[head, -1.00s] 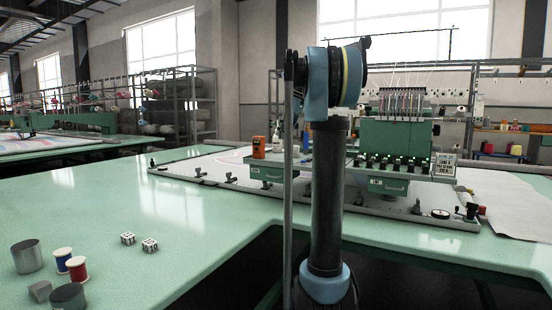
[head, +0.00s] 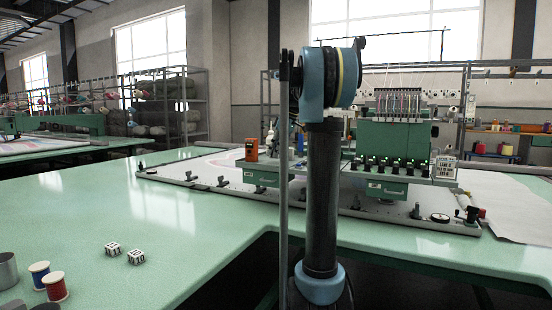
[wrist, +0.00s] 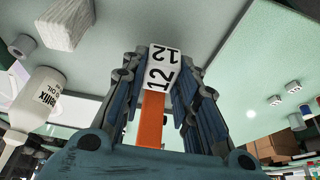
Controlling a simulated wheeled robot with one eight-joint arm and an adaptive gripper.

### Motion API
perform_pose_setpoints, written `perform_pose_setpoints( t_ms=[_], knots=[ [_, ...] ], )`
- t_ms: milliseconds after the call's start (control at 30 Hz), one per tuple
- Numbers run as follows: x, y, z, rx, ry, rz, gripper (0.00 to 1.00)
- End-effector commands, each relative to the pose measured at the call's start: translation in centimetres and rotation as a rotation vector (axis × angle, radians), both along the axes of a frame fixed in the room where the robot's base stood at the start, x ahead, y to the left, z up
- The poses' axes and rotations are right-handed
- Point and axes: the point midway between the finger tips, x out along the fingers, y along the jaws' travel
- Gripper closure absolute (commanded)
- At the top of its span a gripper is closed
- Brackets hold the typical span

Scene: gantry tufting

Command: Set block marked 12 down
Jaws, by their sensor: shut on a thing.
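In the wrist view my gripper (wrist: 160,88) is shut on a white block (wrist: 163,66) with black 12s on two visible faces. The block sits between the fingertips, and an orange strip (wrist: 151,119) shows between the fingers behind it. Pale green tabletop (wrist: 225,65) lies beyond the block. I cannot tell whether the block touches any surface. In the head view my gripper and this block are not visible; my upright arm stands in the middle.
Two small marked white blocks (head: 124,253) lie on the green table (head: 190,220), near blue and red spools (head: 47,281) and a metal cup (head: 8,270). The wrist view shows a white bottle (wrist: 36,105), a pale block (wrist: 67,24) and a grey cylinder (wrist: 22,46). An embroidery machine (head: 395,145) stands behind.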

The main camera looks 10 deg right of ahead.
Motion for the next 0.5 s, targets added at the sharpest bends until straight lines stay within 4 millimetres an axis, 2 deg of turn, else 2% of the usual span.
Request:
perform_pose_setpoints(
  t_ms=[100, 167, 467, 500],
  knots=[
    [0.0, 0.0, -1.7, 0.000, 0.000, 0.000, 0.98],
    [0.0, 0.0, -2.2, 0.000, 0.000, 0.000, 0.98],
    [0.0, 0.0, -2.4, 0.000, 0.000, -0.001, 0.98],
    [0.0, 0.0, -2.5, 0.000, 0.000, -0.001, 0.70]
  ],
)
